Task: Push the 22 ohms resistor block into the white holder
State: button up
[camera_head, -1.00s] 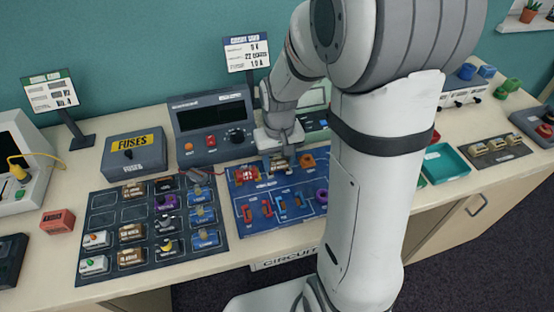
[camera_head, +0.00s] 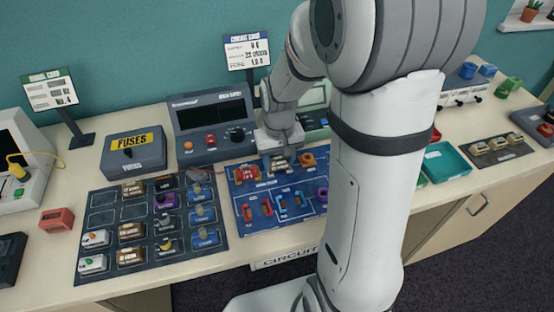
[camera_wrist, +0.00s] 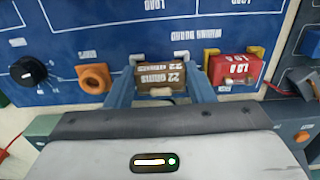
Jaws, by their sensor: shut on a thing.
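The brown 22 ohms resistor block (camera_wrist: 160,76) lies between the two blue-grey fingers of my gripper (camera_wrist: 160,68) in the wrist view. Small white parts of the holder (camera_wrist: 181,55) show just beyond the block. The block sits at or in the holder, but I cannot tell how deep it is seated. In the head view my gripper (camera_head: 280,149) is over the upper part of the blue wiring board (camera_head: 263,221), with the block (camera_head: 278,163) partly visible below it.
A red 1.0 block (camera_wrist: 232,68) sits close to the right finger in the wrist view. An orange ring-shaped part (camera_wrist: 95,78) and a black knob (camera_wrist: 29,72) are to the left. The meter (camera_head: 212,128) stands behind the board. A dark tray (camera_head: 100,205) of several blocks lies left.

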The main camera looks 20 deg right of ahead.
jog(key=shift+f, duration=0.2)
jog(key=o, duration=1.5)
jog(key=shift+o, duration=0.2)
jog(key=shift+r+p, duration=2.95)
jog(key=shift+r, duration=1.15)
jog(key=s+r+t, duration=0.1)
jog(key=s+r, duration=0.4)
jog(key=r, duration=0.1)
jog(key=shift+s+r, duration=0.15)
jog(key=shift+r, duration=0.1)
jog(key=s+r, duration=0.1)
jog(key=s, duration=0.1)
jog(key=s+r+t, duration=0.1)
jog(key=s+r, duration=0.1)
jog(key=s, duration=0.1)
jog(key=s+r+t, duration=0.1)
jog(key=s, duration=0.2)
jog(key=shift+s+a+r, duration=0.15)
jog(key=shift+a+r, duration=0.05)
jog(key=shift+r, duration=0.15)
jog(key=shift+c, duration=0.4)
